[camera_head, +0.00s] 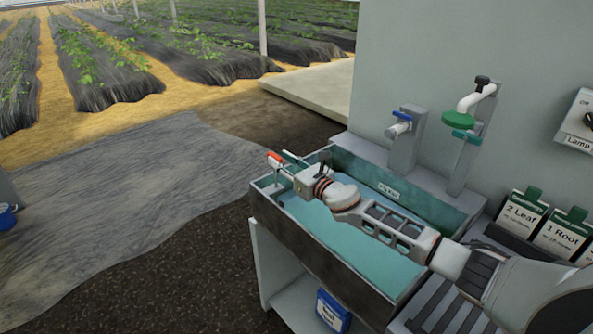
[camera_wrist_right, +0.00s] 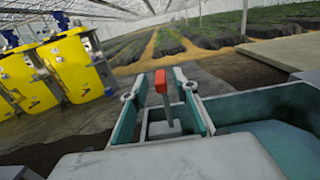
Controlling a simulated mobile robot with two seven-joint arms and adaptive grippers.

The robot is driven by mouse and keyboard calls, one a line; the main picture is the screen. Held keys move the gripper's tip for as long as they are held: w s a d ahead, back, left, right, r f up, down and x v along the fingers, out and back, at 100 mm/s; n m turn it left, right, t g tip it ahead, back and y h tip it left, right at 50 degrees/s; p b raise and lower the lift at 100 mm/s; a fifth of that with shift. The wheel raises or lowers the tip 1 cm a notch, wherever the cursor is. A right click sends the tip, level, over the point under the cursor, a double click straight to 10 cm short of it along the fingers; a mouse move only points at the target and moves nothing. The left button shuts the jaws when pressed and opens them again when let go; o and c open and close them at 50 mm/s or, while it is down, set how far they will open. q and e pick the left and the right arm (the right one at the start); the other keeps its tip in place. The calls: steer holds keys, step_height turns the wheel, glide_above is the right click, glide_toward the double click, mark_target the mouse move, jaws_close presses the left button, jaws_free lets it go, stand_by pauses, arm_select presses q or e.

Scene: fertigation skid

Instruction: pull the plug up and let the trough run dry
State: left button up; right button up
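The plug (camera_head: 275,160) has a red grip on a thin stem and stands upright at the left end of the trough (camera_head: 310,241). Its red grip also shows in the right wrist view (camera_wrist_right: 160,82). The trough holds blue-green water (camera_head: 345,235). My right gripper (camera_head: 280,168) reaches over the trough from the right. Its two fingers are spread on either side of the plug, with visible gaps in the right wrist view (camera_wrist_right: 162,100). The plug's lower end is hidden. My left gripper is not in view.
A blue-handled tap (camera_head: 401,121) and a pipe with a green fitting (camera_head: 460,120) stand behind the trough. Seed-like packets (camera_head: 523,211) stand at right. A blue box (camera_head: 333,311) sits below. Yellow containers (camera_wrist_right: 75,65) stand beyond. The floor at left is open.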

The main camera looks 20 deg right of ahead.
steer(key=v, duration=0.8)
